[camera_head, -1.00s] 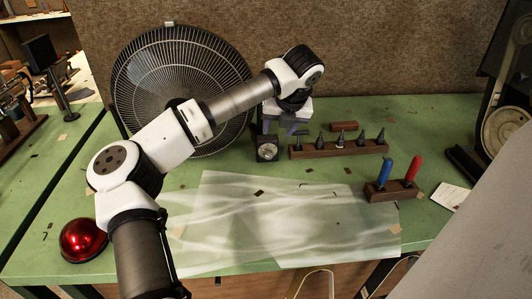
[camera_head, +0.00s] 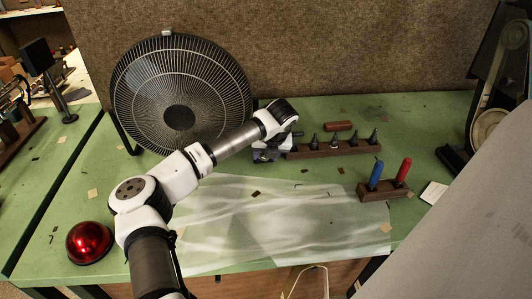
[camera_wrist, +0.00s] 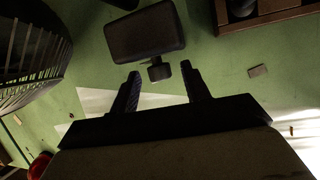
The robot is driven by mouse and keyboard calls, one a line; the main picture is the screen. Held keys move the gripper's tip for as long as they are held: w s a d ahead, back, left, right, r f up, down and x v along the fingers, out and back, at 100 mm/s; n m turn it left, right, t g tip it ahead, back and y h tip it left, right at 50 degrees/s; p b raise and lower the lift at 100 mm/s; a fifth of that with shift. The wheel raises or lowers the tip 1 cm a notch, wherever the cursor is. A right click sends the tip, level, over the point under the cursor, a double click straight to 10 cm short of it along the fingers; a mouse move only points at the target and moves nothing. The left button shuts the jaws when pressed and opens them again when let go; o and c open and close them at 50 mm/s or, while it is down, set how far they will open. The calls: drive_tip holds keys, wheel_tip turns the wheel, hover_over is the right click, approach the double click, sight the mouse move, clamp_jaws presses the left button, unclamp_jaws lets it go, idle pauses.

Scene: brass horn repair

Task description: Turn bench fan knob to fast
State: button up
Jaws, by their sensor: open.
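The bench fan (camera_head: 180,95) stands at the back left of the green bench, with a round black wire guard. Part of the guard also shows at the left of the wrist view (camera_wrist: 28,50). In the wrist view, a dark control box (camera_wrist: 145,32) lies just ahead of my gripper (camera_wrist: 160,72), with a small dark knob (camera_wrist: 160,72) on its near side. My gripper is open, with one finger on each side of the knob and gaps between. In the head view, my gripper and wrist largely hide the box. The knob's setting cannot be read.
A wooden block with several dark pegs (camera_head: 335,147) stands right of my gripper. A small rack (camera_head: 385,193) holds a blue and a red handled tool. A red dome (camera_head: 89,242) sits at front left. Clear sheets (camera_head: 275,225) cover the bench middle.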

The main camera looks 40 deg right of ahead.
drive_tip(key=c, duration=1)
drive_tip(key=y+b, duration=0.1)
drive_tip(key=b, duration=0.1)
drive_tip(key=t+b, duration=0.1)
drive_tip(key=b, duration=0.1)
drive_tip(key=shift+s+d+f+m+y, duration=0.15)
drive_tip(key=shift+d+f+m+y, duration=0.15)
drive_tip(key=shift+y, duration=0.1)
drive_tip(key=t+y+b, duration=0.1)
drive_tip(key=b, duration=0.1)
drive_tip(key=t+y+b, duration=0.1)
drive_tip(key=m+y+b, duration=0.1)
drive_tip(key=b, duration=0.1)
drive_tip(key=shift+s+d+f+t+b, duration=0.2)
drive_tip(key=shift+d+t+b, duration=0.1)
drive_tip(key=shift+t, duration=0.1)
drive_tip(key=t+y+b, duration=0.2)
drive_tip(key=b, duration=0.1)
drive_tip(key=shift+s+d+m+y, duration=0.1)
drive_tip(key=shift+m+y, duration=0.3)
drive_tip(key=shift+f+m+t+y+b, duration=0.2)
drive_tip(key=shift+m+t+y+b, duration=0.2)
drive_tip(key=shift+t+y, duration=0.65)
